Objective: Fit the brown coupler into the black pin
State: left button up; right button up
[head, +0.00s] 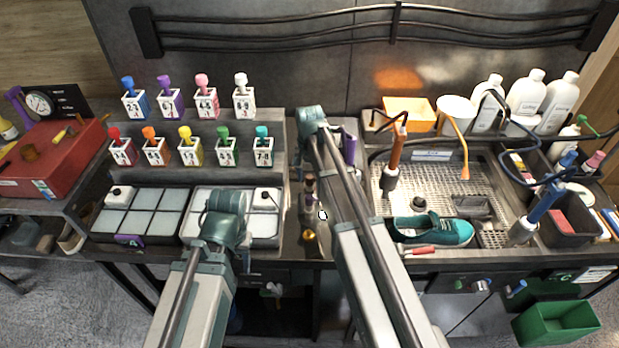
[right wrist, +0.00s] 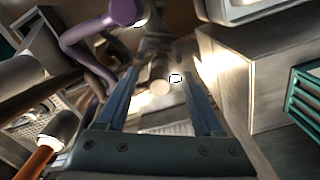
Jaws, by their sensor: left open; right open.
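I cannot clearly pick out the brown coupler or the black pin. Small brown and dark pieces (head: 309,184) stand in the narrow middle strip, partly beside my right arm, too small to identify. My right gripper (head: 312,116) reaches to the back of that strip in the head view. In the right wrist view its two fingers (right wrist: 168,88) are apart, with a pale round-ended piece (right wrist: 160,88) visible between or beyond them; contact cannot be told. My left gripper (head: 226,205) is open over the white-lidded trays, its fingertips mostly hidden by its own body.
Numbered bottles (head: 184,145) stand on steps at left. A sink (head: 440,170) at right holds a teal sneaker (head: 440,231) and an orange-brown handled tool (head: 396,155). A purple hooked object (right wrist: 100,35) is beside the right gripper. A red box (head: 50,155) stands far left.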

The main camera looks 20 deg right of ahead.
aim_at(309, 177)
jog(key=shift+r, duration=0.15)
notch_tip(309, 177, up, 14)
jog(key=p, duration=1.3)
jog(key=shift+f+p, duration=0.25)
jog(key=shift+p, duration=0.15)
jog(key=s+a+f+n+b, duration=0.4)
jog(key=s, duration=0.4)
jog(key=s+a+f+n+b, duration=0.4)
jog(key=s, duration=0.4)
jog(key=s+a+f+n+h+b, duration=0.1)
jog(key=s+a+f+n+b, duration=0.3)
jog(key=s, duration=0.4)
jog(key=shift+a+f+b, duration=0.4)
jog(key=shift+a+b, duration=0.05)
jog(key=shift+a, duration=0.15)
jog(key=shift+d, duration=0.1)
